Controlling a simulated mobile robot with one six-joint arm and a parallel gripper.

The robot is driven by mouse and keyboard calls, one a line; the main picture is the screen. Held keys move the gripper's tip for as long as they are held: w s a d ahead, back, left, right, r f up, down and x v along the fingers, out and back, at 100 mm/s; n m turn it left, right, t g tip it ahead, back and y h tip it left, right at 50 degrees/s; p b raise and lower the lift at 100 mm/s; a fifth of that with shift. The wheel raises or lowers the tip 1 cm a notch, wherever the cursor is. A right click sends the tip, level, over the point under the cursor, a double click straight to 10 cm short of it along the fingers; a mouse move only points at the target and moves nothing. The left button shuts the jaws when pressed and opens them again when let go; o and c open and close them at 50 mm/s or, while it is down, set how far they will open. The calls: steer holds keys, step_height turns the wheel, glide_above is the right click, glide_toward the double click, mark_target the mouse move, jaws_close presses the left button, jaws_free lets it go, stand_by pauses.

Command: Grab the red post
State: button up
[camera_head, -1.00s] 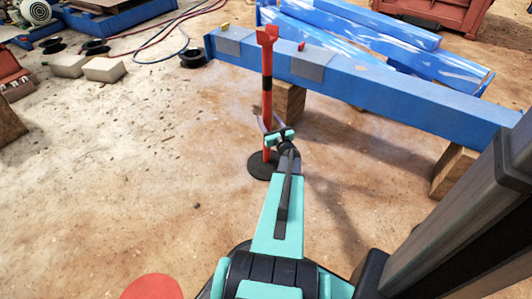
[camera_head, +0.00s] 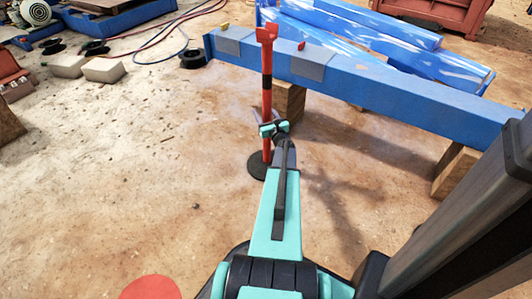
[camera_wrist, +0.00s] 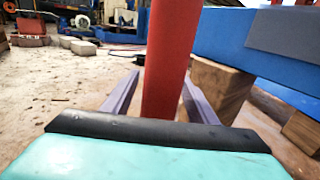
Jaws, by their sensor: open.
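The red post (camera_head: 267,97) stands upright on a round dark base (camera_head: 259,164), with a black band and a forked red top. In the wrist view the red post (camera_wrist: 168,60) rises between the two fingers of my gripper (camera_wrist: 160,98). The fingers are open, one on each side of the post, with a gap showing on the left side. In the head view my gripper (camera_head: 268,122) is at the lower half of the post, above the base. The post's lower end is hidden behind my gripper in the wrist view.
A long blue beam (camera_head: 400,101) on wooden blocks (camera_head: 289,101) lies just behind and right of the post. More blue beams (camera_head: 420,62) lie beyond. Pale blocks (camera_head: 103,70) and a black ring (camera_head: 192,59) are at the back left.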

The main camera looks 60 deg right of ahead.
jaws_close()
stand_by(1.4)
steer(key=shift+r, duration=0.15)
